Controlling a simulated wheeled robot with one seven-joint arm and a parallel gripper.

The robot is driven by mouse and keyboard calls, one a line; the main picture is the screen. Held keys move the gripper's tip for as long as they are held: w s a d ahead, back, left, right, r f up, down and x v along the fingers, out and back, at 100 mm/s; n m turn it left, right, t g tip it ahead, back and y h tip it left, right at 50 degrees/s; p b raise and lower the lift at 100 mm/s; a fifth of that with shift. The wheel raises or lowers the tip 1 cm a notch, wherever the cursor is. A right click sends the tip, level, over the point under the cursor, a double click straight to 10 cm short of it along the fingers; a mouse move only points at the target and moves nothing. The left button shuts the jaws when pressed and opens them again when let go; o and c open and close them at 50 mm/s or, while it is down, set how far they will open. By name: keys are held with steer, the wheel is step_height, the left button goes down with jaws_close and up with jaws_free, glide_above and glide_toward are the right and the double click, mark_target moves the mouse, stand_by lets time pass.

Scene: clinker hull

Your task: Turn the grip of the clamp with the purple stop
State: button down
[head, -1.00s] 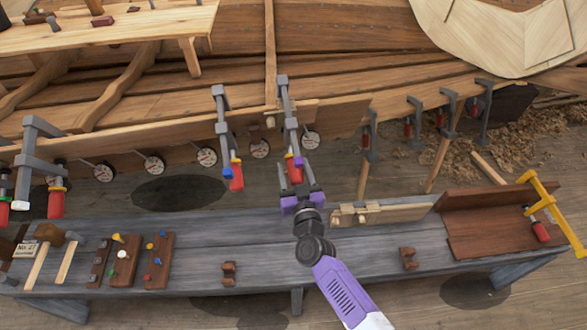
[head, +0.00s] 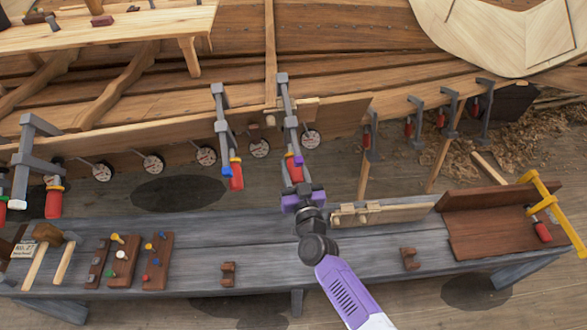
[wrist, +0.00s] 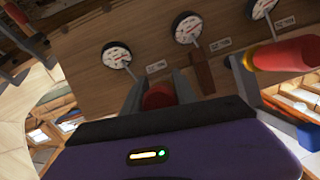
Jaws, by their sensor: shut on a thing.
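The clamp with the purple stop (head: 298,160) hangs on the plank edge of the hull, its grey bar running up from a red grip (head: 294,174). My gripper (head: 295,180) reaches up from below and is shut on this red grip. In the wrist view the two dark fingers stand on either side of the red grip (wrist: 158,97), whose end shows between them. My gripper's palm hides the lower part of the grip in the head view.
A clamp with a blue stop and red grip (head: 236,177) hangs close at the left; its grip looms at upper right in the wrist view. Round dials (head: 310,139) line the plank. The grey bench (head: 340,265) below carries tools, wooden racks and a yellow clamp (head: 540,190).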

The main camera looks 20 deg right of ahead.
steer(key=m+y+b, duration=0.1)
steer(key=b, duration=0.2)
steer(key=shift+f, duration=0.35)
steer(key=m+y+b, duration=0.1)
steer(key=b, duration=0.3)
steer(key=shift+a+m+t+b, duration=0.2)
steer(key=shift+m+t+b, duration=0.2)
steer(key=y+b, duration=0.1)
steer(key=b, duration=0.1)
steer(key=m+b, duration=0.1)
steer(key=b, duration=0.2)
steer(key=shift+a+r+m+y, duration=0.2)
steer(key=shift+r+m+y, duration=0.1)
steer(key=shift+y, duration=0.1)
steer(key=shift+r+t+b, duration=0.15)
steer(key=shift+t+b, duration=0.15)
steer(key=shift+b, duration=0.55)
steer(key=shift+r+m, duration=0.15)
steer(key=shift+m, duration=0.15)
steer(key=c, duration=1)
jaws_free()
steer(key=shift+o, duration=0.2)
